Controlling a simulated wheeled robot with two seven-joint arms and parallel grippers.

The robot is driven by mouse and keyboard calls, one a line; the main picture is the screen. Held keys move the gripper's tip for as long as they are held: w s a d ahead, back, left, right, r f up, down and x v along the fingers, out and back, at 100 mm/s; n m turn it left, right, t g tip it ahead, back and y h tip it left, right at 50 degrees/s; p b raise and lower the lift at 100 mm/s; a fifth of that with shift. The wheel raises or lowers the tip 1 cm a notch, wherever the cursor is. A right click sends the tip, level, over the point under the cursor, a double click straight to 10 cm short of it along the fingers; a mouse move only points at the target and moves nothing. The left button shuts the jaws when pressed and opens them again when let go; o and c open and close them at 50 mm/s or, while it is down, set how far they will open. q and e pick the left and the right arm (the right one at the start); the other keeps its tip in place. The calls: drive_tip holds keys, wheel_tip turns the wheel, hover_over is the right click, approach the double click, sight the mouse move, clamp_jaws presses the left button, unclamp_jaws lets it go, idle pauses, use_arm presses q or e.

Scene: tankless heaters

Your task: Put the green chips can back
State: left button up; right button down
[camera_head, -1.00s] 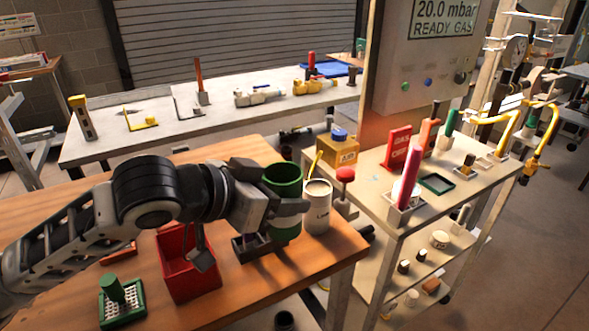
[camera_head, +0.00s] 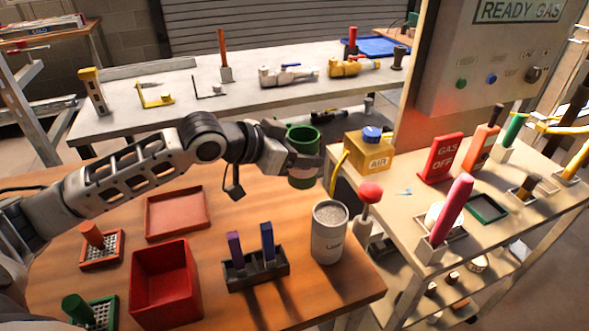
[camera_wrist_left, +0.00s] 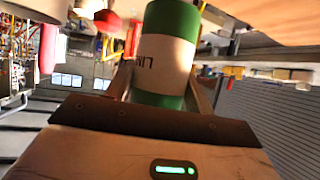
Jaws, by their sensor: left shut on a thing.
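The green chips can (camera_head: 303,138) is an open-topped green cylinder. My left gripper (camera_head: 303,163) is shut on it and holds it upright, near the far edge of the wooden table. In the left wrist view the can (camera_wrist_left: 165,55) sits between the fingers, green at both ends with a white lettered label. The gripper (camera_wrist_left: 160,95) hides part of its side. I cannot tell how high it is above the table. My right gripper is not in view.
A white lettered can (camera_head: 329,235) stands at the table's right corner. A dark rack (camera_head: 256,275) holds purple and blue pieces. A red bin (camera_head: 165,285) and shallow red tray (camera_head: 176,212) are at left. A yellow AIR box (camera_head: 372,155) stands on the right bench.

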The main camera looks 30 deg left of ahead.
use_arm(q)
drive_tip(key=f, duration=0.2)
drive_tip(key=w+a+f, duration=0.1)
drive_tip(key=f, duration=0.1)
drive_tip(key=w+a+f, duration=0.1)
drive_tip(key=f, duration=0.2)
drive_tip(key=shift+w+a, duration=0.2)
drive_tip(key=shift+w, duration=0.05)
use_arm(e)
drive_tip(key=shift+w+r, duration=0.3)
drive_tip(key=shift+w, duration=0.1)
use_arm(q)
drive_tip(key=shift+f, duration=0.1)
drive_tip(key=shift+f, duration=0.15)
drive_tip(key=o, duration=1.2)
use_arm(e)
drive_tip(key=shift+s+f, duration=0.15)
